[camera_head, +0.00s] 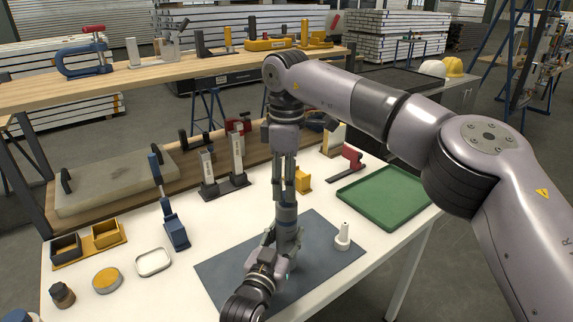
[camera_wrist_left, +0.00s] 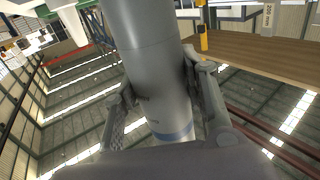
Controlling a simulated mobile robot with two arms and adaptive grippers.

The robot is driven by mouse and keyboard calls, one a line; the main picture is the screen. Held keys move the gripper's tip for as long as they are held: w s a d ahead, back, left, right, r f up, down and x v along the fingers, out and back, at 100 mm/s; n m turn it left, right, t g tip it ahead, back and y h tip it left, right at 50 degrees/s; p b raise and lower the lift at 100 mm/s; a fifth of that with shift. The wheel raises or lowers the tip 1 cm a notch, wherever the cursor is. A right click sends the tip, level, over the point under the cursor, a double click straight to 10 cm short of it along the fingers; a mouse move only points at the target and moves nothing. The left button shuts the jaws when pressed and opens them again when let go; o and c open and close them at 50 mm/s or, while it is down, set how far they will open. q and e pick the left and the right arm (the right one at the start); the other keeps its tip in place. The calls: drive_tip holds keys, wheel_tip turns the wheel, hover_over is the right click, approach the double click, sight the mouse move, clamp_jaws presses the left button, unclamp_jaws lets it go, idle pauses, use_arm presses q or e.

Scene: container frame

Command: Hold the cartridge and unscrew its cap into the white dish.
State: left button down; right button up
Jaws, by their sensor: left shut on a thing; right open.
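The cartridge (camera_head: 287,222) is a grey cylinder standing upright over the dark mat. My left gripper (camera_head: 281,243) is shut on its lower body; the left wrist view also shows the cartridge (camera_wrist_left: 150,55) between both fingers, with a blue band near its end. My right gripper (camera_head: 289,190) points straight down from above, open, its fingers at the cartridge's top end. The cap is not clearly distinguishable there, and whether the fingers touch it I cannot tell. The white dish (camera_head: 153,274) lies on the white table left of the mat and looks empty.
A white nozzle (camera_head: 343,238) stands on the mat (camera_head: 232,270), right of the cartridge. A green tray (camera_head: 385,198) is at the table's right. A blue tool (camera_head: 174,228) stands behind the dish. A tin (camera_head: 107,281), jar (camera_head: 62,295) and yellow bins (camera_head: 105,234) are at left.

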drive_tip(key=shift+f, duration=1.45)
drive_tip(key=shift+c, duration=0.3)
clamp_jaws()
